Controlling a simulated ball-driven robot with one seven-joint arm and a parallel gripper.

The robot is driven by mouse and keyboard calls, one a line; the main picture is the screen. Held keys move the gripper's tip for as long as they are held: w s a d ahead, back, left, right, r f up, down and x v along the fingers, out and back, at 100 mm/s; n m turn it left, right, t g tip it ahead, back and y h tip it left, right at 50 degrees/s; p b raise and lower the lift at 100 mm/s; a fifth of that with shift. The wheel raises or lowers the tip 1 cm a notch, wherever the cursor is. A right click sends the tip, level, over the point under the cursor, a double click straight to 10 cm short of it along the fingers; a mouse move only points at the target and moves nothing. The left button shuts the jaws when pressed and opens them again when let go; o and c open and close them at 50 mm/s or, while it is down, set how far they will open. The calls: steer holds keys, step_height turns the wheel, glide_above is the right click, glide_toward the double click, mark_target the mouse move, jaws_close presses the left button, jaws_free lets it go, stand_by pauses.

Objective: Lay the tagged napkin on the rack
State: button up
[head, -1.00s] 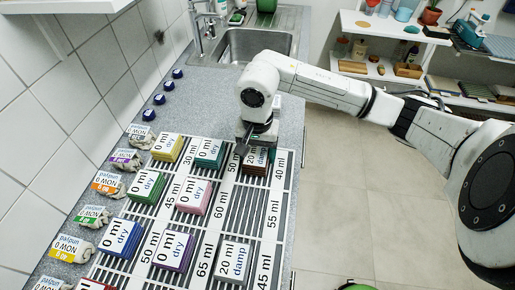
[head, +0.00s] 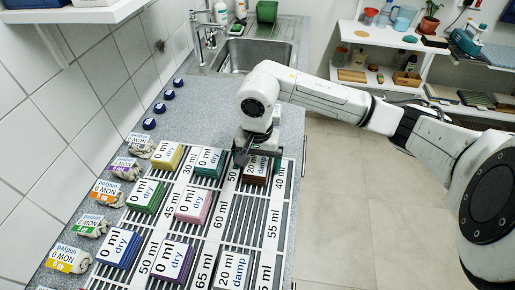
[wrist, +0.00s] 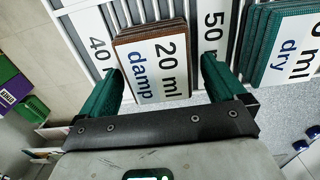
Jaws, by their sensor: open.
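The rack (head: 240,218) is a white slatted grid with volume labels such as 40 ml and 50 ml, on the grey counter. A brown napkin stack (head: 256,181) with a "20 ml damp" tag lies on its far right part. My gripper (head: 243,150) is just at its far side, partly covering it in the head view. In the wrist view, my open gripper (wrist: 163,85) has its green fingers either side of the brown napkin (wrist: 122,37), with nothing held. A second "20 ml damp" tag (head: 232,270) lies on a blue piece at the near right. I cannot tell which is meant.
Teal (head: 208,160), yellow (head: 167,155), green (head: 145,194), pink (head: 193,203) and blue (head: 119,247) "dry" pieces sit on the rack. Crumpled labelled cloths (head: 90,225) line the left. The sink (head: 257,55) is behind. Bare slats lie at the middle right.

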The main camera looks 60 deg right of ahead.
mark_target(258, 160)
step_height(258, 160, up, 12)
steer(key=b, duration=0.3)
stand_by(1.8)
